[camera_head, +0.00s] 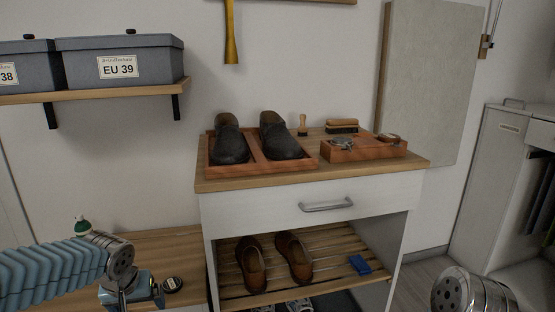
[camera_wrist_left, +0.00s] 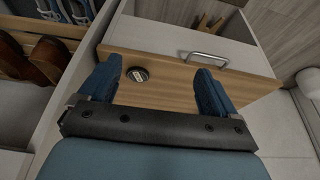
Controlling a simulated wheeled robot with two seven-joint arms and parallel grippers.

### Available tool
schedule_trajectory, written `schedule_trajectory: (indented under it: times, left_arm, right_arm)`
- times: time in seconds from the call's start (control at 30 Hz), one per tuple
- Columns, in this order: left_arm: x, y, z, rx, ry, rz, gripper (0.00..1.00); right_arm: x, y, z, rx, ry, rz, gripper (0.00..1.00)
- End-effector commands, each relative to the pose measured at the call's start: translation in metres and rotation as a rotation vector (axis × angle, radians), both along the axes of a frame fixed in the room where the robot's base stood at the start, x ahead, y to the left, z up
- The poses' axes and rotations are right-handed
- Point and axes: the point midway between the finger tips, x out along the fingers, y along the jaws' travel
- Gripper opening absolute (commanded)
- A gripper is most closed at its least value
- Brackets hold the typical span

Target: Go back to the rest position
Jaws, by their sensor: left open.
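My left gripper (camera_head: 130,290) is low at the left in the head view, over the wooden bench top (camera_head: 165,243). In the left wrist view its two blue fingers (camera_wrist_left: 155,72) are spread apart with nothing held between them. A small round black tin (camera_head: 172,284) lies on the bench just right of the gripper. The tin also shows in the left wrist view (camera_wrist_left: 137,74), between the fingers but apart from them. Part of my right arm (camera_head: 470,292) shows at the bottom right of the head view; its gripper is out of sight.
A white cabinet (camera_head: 270,207) holds black shoes (camera_head: 232,145) in a tray, a wooden box (camera_head: 365,150) and brushes on top. Brown shoes (camera_head: 252,265) and a blue item (camera_head: 360,265) lie on its slatted shelf. Grey boxes (camera_head: 120,64) stand on a wall shelf.

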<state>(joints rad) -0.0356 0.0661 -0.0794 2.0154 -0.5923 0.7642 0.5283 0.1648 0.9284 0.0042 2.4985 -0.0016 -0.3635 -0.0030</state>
Motion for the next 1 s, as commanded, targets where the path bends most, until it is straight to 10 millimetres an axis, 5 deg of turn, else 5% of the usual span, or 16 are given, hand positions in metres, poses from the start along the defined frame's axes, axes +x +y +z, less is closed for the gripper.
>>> schedule_trajectory:
  times: [0.37, 0.67, 0.83, 1.0]
  left_arm:
    - [0.003, -0.031, -0.048, -0.066, 0.041, -0.075, 0.91]
    - [-0.009, -0.084, -0.132, -0.192, 0.104, -0.168, 0.91]
    - [-0.043, -0.130, -0.206, -0.307, 0.160, -0.207, 0.91]
    - [-0.113, -0.175, -0.283, -0.407, 0.223, -0.191, 0.91]
  right_arm:
    - [0.000, 0.001, 0.003, 0.001, 0.000, 0.001, 0.43]
    - [-0.001, 0.002, 0.007, 0.003, 0.001, 0.004, 0.43]
    - [-0.002, 0.004, 0.012, 0.006, 0.003, 0.006, 0.43]
    - [-0.002, 0.006, 0.018, 0.008, 0.005, 0.010, 0.43]
